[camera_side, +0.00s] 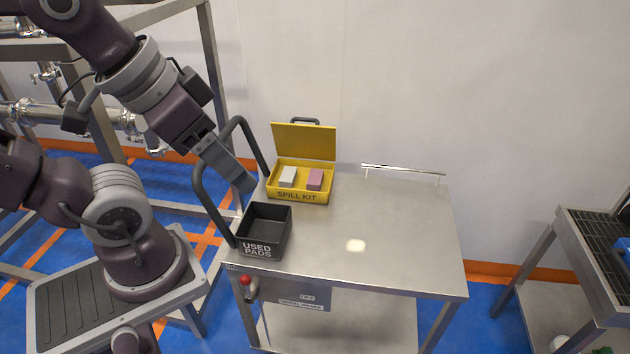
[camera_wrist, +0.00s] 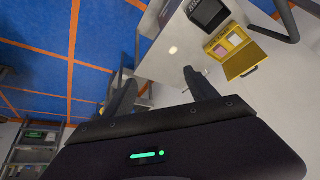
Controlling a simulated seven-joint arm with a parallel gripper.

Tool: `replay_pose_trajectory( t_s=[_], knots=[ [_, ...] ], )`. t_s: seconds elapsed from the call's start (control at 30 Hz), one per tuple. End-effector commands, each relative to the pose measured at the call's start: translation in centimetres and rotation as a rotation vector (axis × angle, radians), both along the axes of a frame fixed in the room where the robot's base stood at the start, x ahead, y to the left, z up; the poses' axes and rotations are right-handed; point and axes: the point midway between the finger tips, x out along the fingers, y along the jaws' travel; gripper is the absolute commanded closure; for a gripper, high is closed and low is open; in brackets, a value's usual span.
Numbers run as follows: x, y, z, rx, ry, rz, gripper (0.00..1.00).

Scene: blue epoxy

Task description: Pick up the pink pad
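The pink pad (camera_side: 315,179) lies in the right part of the open yellow spill kit box (camera_side: 300,197). A white pad (camera_side: 288,177) lies to its left, with a gap between them. My gripper (camera_side: 240,180) hangs left of the box in the side view, apart from both pads. In the wrist view my gripper (camera_wrist: 161,84) shows two dark fingers spread wide with nothing between them. The box also shows there at the upper right, with the pink pad (camera_wrist: 220,49) small inside it.
A dark bin (camera_side: 263,236) labelled USED PADS stands in front of the box. The steel cart top (camera_side: 395,235) is clear to the right. The yellow lid (camera_side: 304,142) stands up behind the pads. A dark curved handle (camera_side: 205,195) rises at the cart's left end, near my gripper.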

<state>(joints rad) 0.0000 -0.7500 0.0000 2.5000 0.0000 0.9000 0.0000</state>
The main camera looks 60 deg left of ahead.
Motion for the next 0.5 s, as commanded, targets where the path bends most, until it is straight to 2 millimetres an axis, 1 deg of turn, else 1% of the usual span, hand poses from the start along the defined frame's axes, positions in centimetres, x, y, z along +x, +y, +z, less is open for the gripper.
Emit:
replay_pose_trajectory(
  t_s=[0.2, 0.27, 0.33, 0.37, 0.4, 0.47, 0.5],
  knots=[
    [0.0, 0.0, 0.0, 0.000, 0.000, 0.001, 0.34],
    [0.7, 0.0, 0.3, -0.013, 0.007, 0.008, 0.34],
    [3.2, -0.1, 1.1, -0.057, 0.028, 0.036, 0.34],
    [4.9, 0.0, 1.5, -0.084, 0.040, 0.056, 0.34],
    [7.7, 0.4, 1.9, -0.124, 0.055, 0.091, 0.34],
    [12.6, 1.7, 1.9, -0.181, 0.075, 0.160, 0.34],
    [15.9, 2.9, 1.5, -0.212, 0.084, 0.211, 0.34]
  ],
)
